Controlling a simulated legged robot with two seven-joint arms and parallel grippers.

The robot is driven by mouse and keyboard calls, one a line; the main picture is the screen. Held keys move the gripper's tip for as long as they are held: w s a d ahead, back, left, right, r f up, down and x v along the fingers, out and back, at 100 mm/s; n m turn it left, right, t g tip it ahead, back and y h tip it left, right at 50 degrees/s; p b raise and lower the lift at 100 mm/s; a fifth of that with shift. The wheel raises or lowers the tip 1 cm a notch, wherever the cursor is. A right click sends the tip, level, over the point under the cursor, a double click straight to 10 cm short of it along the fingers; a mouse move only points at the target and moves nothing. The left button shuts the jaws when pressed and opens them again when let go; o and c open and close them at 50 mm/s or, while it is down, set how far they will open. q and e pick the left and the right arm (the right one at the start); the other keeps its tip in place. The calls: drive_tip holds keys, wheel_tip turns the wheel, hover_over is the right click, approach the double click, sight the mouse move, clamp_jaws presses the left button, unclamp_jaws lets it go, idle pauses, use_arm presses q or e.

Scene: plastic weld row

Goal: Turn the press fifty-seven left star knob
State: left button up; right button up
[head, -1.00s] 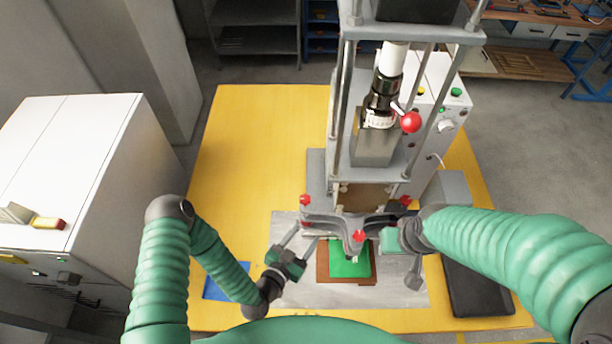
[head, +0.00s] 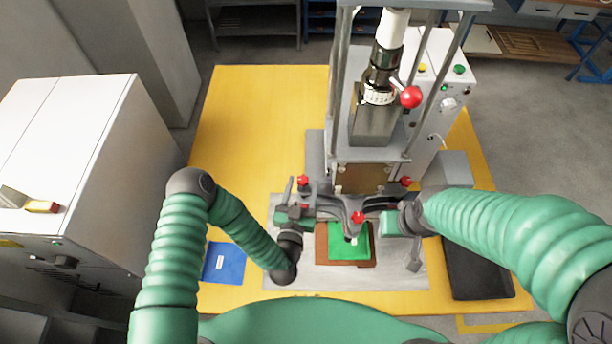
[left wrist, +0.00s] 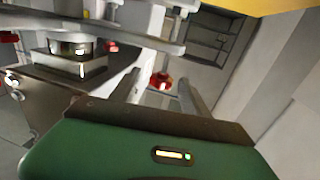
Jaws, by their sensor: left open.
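The press (head: 372,150) stands on the yellow table. A dark bracket at its front carries red knobs: the left star knob (head: 303,181), a front one (head: 358,217) and a right one (head: 406,181). My left gripper (head: 300,194) is open at the left knob, one finger to its left. In the left wrist view the red knob (left wrist: 161,81) shows between the two spread fingers, near their tips; contact cannot be told. My right gripper (head: 393,222) is by the bracket's right side; its fingers are partly hidden.
A green piece (head: 338,252) in a brown holder (head: 322,257) lies on the grey plate below the bracket. A red ball handle (head: 411,97) juts from the press. A blue sheet (head: 223,263) and a black tray (head: 476,270) flank the plate. The yellow tabletop (head: 250,120) is clear at back left.

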sight(305, 176)
use_arm(q)
drive_tip(key=w, duration=0.3)
drive_tip(key=w+b, duration=0.1)
drive_tip(key=shift+w+d, duration=0.2)
drive_tip(key=shift+d, duration=0.15)
drive_tip(key=shift+w+a, duration=0.2)
drive_tip(key=shift+w, duration=0.2)
drive_tip(key=shift+s+d, duration=0.1)
drive_tip(key=shift+d, duration=0.1)
drive_tip(key=c, duration=0.7)
clamp_jaws()
